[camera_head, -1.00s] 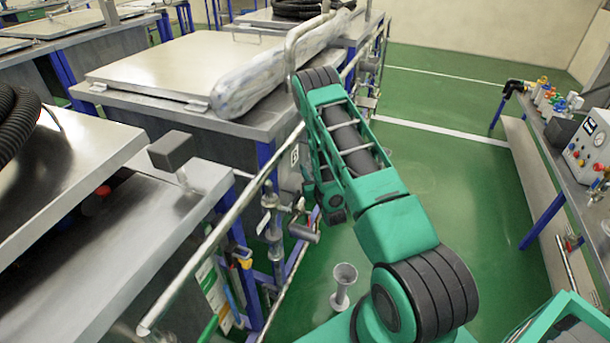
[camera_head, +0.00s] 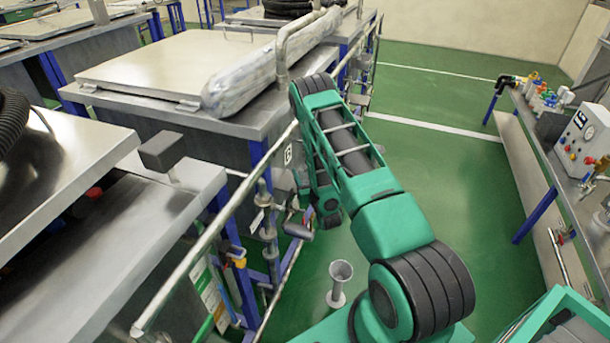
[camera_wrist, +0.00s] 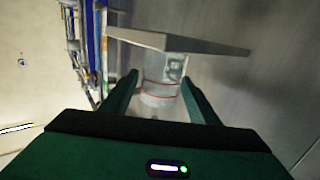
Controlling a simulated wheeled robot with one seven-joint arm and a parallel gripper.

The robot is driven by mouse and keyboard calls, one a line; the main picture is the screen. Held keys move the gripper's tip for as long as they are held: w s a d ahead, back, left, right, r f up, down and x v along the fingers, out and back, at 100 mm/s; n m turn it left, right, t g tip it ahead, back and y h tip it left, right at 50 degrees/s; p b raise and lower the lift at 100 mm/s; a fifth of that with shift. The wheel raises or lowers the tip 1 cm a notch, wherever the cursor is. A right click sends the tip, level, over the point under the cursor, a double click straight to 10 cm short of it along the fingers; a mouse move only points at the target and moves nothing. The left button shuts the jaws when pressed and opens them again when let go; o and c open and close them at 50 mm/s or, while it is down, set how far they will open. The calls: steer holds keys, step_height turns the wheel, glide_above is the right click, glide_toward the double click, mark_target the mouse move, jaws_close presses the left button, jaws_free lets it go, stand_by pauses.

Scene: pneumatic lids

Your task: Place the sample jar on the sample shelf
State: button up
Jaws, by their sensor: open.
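In the wrist view a clear jar (camera_wrist: 160,92) with thin red lines sits between the two green fingers of my gripper (camera_wrist: 158,98). The fingers are apart, one on each side of the jar, and I cannot tell whether either touches it. A flat grey plate (camera_wrist: 205,46), which looks like the sample shelf, crosses the view at the jar's far end. I cannot tell whether the jar rests against the plate. In the head view my arm reaches down beside the tanks, and the jar and fingers cannot be made out.
A steel rail (camera_head: 215,228) runs along the tanks at the left, with valves (camera_head: 266,215) by the blue legs. A grey flared stand (camera_head: 340,283) is on the floor near my arm. A bench (camera_head: 558,155) with instruments stands at the right. Green floor (camera_head: 460,210) between is clear.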

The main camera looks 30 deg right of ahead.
steer(key=v, duration=1.2)
steer(key=shift+f, duration=0.1)
